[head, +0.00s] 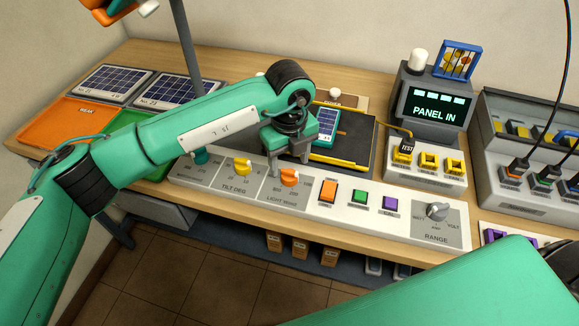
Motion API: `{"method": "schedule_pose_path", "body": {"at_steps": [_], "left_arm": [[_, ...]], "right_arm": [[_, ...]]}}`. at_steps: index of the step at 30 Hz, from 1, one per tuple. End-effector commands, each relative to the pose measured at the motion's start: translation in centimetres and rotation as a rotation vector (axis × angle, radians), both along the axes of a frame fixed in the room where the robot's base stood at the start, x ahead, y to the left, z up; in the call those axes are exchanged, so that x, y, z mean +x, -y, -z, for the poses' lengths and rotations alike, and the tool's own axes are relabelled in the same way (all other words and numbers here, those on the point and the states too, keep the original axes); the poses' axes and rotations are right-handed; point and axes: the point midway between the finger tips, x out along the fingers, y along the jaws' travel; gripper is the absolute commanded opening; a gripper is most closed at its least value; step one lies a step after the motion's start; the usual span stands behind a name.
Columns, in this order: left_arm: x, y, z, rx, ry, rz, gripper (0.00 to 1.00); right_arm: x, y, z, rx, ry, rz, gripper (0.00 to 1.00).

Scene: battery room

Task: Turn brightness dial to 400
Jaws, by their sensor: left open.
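The brightness dial (289,178) is an orange knob above the lettering "LIGHT W/M2" on the pale control panel. Its scale figures are small and partly covered, so I cannot read its setting. My left gripper (288,165) points down, open, with its fingers just above and behind the dial. I cannot tell whether a finger touches it. My right arm crosses the bottom right corner; its gripper is out of view.
A yellow tilt dial (242,166) is left of the orange dial. Orange, green and purple buttons (359,196) and a grey range knob (437,211) are to the right. A small solar panel (326,124) lies behind, near a "PANEL IN" display (437,107).

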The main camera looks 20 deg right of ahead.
Motion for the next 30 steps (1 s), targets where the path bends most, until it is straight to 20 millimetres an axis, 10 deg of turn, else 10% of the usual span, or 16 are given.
{"method": "schedule_pose_path", "body": {"at_steps": [19,26,30], "left_arm": [[0.0,0.0,4.1,-0.001,0.0,0.001,0.59],[0.0,0.0,4.1,-0.001,0.0,0.001,0.14],[0.0,0.0,4.1,-0.001,0.0,0.004,0.14]], "right_arm": [[-1.0,0.2,-0.1,0.0,-0.006,-0.001,0.36],[-0.9,0.2,-0.1,-0.001,-0.007,-0.001,0.36],[-0.9,0.2,-0.1,-0.001,-0.008,-0.002,0.36]]}}
